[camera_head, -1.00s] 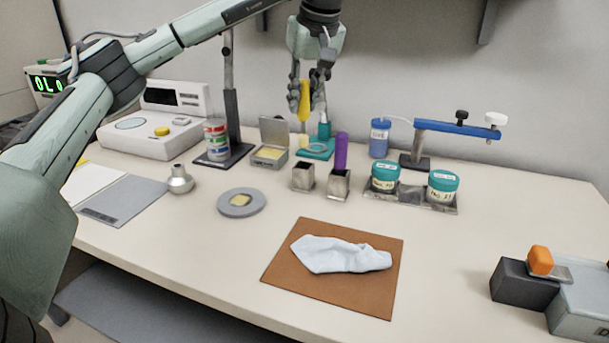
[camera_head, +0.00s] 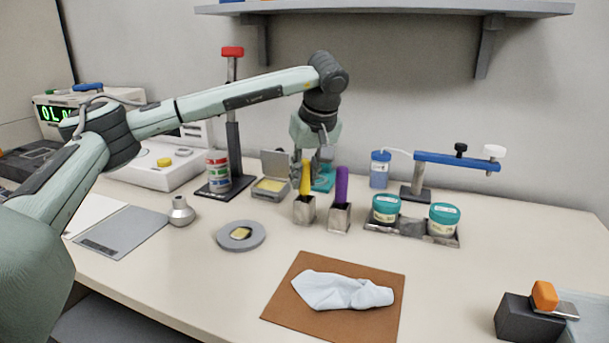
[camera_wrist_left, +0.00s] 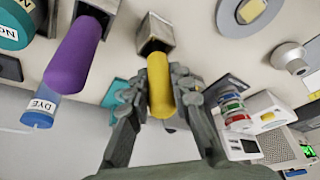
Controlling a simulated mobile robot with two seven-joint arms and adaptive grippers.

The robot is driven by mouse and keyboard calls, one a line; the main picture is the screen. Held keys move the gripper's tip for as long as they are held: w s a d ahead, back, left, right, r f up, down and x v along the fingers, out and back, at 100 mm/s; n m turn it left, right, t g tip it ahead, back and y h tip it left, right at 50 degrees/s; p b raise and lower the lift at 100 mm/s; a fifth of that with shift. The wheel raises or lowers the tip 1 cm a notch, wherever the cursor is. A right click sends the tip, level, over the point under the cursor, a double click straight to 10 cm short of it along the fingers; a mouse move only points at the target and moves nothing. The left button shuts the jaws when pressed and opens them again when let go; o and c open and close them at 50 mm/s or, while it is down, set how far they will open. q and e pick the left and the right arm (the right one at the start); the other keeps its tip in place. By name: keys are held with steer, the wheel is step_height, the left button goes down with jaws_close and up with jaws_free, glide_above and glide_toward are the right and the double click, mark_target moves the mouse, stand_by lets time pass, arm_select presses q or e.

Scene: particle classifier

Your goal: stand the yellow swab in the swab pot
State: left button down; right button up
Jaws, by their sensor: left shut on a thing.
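The yellow swab (camera_head: 305,180) is upright, and its lower end appears to be inside the mouth of the left square metal pot (camera_head: 304,211). My left gripper (camera_head: 311,166) comes down from behind and is shut on the upper part of the yellow swab. In the left wrist view the yellow swab (camera_wrist_left: 159,82) lies between my left fingers (camera_wrist_left: 158,97) and runs into the pot (camera_wrist_left: 155,30). How deep its tip sits is hidden by the pot walls. My right gripper is not in view.
A purple swab (camera_head: 341,185) stands in a second metal pot (camera_head: 339,219) just to the right. A teal-based stand (camera_head: 323,179) and an open tin (camera_head: 272,189) are close behind and left. Teal-lidded jars (camera_head: 386,207) stand right. A cloth (camera_head: 340,290) lies on the brown mat (camera_head: 285,311) in front.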

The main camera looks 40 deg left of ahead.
mark_target(309, 161)
arm_select(q)
steer(key=shift+f, duration=0.15)
steer(key=c, duration=1.4)
jaws_free()
steer(key=shift+o, duration=0.2)
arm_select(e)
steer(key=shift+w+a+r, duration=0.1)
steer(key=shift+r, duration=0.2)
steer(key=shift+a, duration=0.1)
arm_select(q)
steer(key=v, duration=0.3)
steer(key=shift+w, duration=0.15)
steer(key=v, duration=0.4)
steer(key=shift+w+a+b, duration=0.2)
steer(key=shift+w+b, duration=0.05)
steer(key=shift+b, duration=0.1)
steer(key=shift+s+d+r, duration=0.1)
steer(key=shift+r, duration=0.45)
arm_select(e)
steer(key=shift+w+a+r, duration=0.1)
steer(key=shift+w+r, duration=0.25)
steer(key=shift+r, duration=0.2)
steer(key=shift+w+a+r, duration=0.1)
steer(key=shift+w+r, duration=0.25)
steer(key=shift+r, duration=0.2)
